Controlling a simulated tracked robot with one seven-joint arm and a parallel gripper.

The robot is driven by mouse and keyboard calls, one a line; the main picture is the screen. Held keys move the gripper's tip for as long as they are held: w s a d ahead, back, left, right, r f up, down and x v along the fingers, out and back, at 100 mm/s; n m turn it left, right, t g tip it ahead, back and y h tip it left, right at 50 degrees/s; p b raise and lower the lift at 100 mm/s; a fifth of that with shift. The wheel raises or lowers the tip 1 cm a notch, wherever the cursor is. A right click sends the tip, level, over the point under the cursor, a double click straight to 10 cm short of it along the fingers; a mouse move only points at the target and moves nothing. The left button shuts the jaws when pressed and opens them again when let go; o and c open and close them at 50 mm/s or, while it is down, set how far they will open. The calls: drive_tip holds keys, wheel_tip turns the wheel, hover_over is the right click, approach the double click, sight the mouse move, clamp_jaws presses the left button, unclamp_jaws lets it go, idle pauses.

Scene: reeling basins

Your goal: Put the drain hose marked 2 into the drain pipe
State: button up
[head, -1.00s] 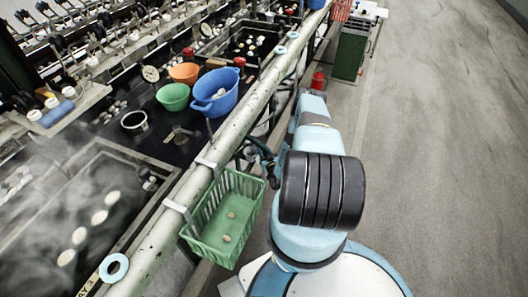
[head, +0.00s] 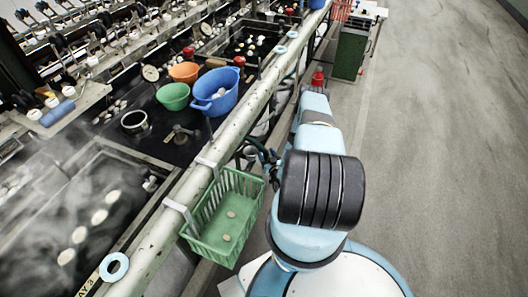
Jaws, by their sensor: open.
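My gripper (head: 268,157) is small and dark in the head view, left of my blue arm and just right of the long pale rail pipe (head: 236,128). Its jaws are open, with the fingertips partly lost against dark shapes. A dark, thin hose-like curve (head: 247,151) shows beside it, between gripper and rail; I cannot tell whether they touch. No mark 2 is readable on any hose. The pale pipe carries pale blue rings, one near the front (head: 114,267) and others farther back (head: 281,50). I cannot tell which opening is the drain pipe.
A green basket (head: 222,248) hangs on the rail below the gripper. Blue (head: 219,101), green (head: 172,96) and orange (head: 185,71) tubs stand on the dark basin top. Steam rises over the near basin at left. A green cabinet (head: 349,55) stands farther back. The right floor is clear.

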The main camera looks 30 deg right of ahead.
drive_tip(key=s+a, duration=0.1)
drive_tip(key=s, duration=0.7)
drive_tip(key=shift+s, duration=0.2)
idle(1.4)
